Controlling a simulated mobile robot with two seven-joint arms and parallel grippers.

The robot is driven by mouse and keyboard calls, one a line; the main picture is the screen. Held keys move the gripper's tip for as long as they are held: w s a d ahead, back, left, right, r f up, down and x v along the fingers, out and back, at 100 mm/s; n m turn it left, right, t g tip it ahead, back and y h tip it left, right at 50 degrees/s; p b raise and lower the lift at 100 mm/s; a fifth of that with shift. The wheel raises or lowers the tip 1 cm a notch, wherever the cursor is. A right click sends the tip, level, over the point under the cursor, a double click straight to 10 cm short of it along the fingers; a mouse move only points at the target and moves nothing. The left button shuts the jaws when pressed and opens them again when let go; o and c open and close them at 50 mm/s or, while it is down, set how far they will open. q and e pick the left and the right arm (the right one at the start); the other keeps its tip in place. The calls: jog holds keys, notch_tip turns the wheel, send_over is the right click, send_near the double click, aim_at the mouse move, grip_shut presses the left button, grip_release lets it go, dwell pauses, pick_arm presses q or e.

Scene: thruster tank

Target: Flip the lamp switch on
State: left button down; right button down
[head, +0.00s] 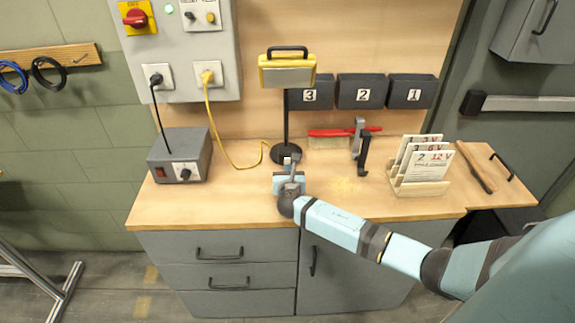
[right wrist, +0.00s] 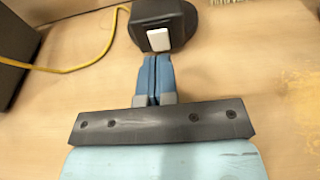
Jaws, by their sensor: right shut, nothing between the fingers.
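The lamp has a yellow head (head: 287,72) with a grey panel that looks unlit, on a thin black post. Its black base (head: 277,155) stands on the workbench and also shows in the right wrist view (right wrist: 183,17). A white switch (right wrist: 158,40) is on the front of the base; it is small in the head view (head: 287,160). My right gripper (head: 290,168) is shut and empty, just in front of the switch. In the right wrist view its blue fingertips (right wrist: 155,58) lie just below the switch; I cannot tell whether they touch. My left gripper is out of view.
A grey box with a knob (head: 180,155) and a yellow cable (head: 222,135) lie left of the lamp. A red brush (head: 343,132), black bracket (head: 364,155) and card holder (head: 420,186) are to the right. Numbered bins (head: 360,92) hang behind.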

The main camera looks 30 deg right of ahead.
aim_at(287, 160)
jog(key=shift+w+d+r, duration=0.1)
jog(key=shift+w+d, duration=0.25)
jog(key=shift+w, duration=0.25)
jog(key=shift+w+d+r, duration=0.1)
jog(key=shift+w+d, duration=0.25)
jog(key=shift+w, duration=0.2)
jog(key=shift+r, duration=0.1)
jog(key=p, duration=0.2)
jog(key=shift+w+d+r+g+p, duration=0.1)
jog(key=shift+w+r+g+p, duration=0.1)
jog(key=shift+r+g+p, duration=0.15)
jog(key=shift+f, duration=0.35)
jog(key=shift+y, duration=0.3)
